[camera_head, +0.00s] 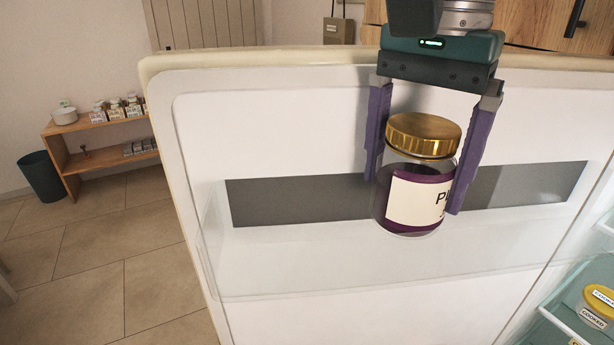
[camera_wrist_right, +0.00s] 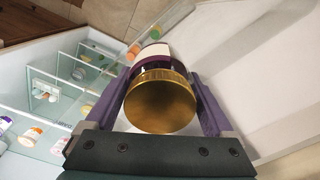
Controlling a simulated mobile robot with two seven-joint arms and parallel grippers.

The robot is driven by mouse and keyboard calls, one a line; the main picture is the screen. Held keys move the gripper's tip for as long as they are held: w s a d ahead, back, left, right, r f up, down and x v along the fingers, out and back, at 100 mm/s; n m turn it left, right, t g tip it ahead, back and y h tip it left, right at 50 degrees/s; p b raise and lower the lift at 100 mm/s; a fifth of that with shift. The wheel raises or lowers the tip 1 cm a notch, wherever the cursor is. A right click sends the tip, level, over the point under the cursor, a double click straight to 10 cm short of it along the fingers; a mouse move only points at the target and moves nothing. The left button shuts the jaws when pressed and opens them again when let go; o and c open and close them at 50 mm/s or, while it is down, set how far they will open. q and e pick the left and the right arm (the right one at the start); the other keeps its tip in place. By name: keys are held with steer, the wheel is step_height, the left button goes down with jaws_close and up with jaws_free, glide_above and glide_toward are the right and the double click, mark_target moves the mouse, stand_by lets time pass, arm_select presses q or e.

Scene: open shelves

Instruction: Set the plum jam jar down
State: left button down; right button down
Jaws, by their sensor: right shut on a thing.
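The plum jam jar (camera_head: 420,190) is clear glass with a gold lid, a purple band and a cream label whose text is partly turned away. It is upright or nearly so. My right gripper (camera_head: 413,196) comes down from above and is shut on the jar, one purple finger on each side. In the right wrist view the gold lid (camera_wrist_right: 160,101) sits between the fingers and hides most of the jar. Behind the jar is the open fridge door's inner side with a clear door bin (camera_head: 300,272) and a dark strip. I cannot tell whether the jar touches the bin. My left gripper is not in view.
The fridge door (camera_head: 290,110) fills the middle. Fridge shelves with a yellow-lidded "cooked" container (camera_head: 598,306) are at the lower right; the wrist view shows glass shelves (camera_wrist_right: 85,70) with several items. A low wooden shelf (camera_head: 100,122) and dark bin (camera_head: 41,177) stand far left.

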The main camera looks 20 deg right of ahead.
mark_target(406, 207)
steer(key=shift+f+b, duration=1.25)
steer(key=shift+f, duration=0.8)
steer(key=shift+f, duration=0.15)
jaws_free()
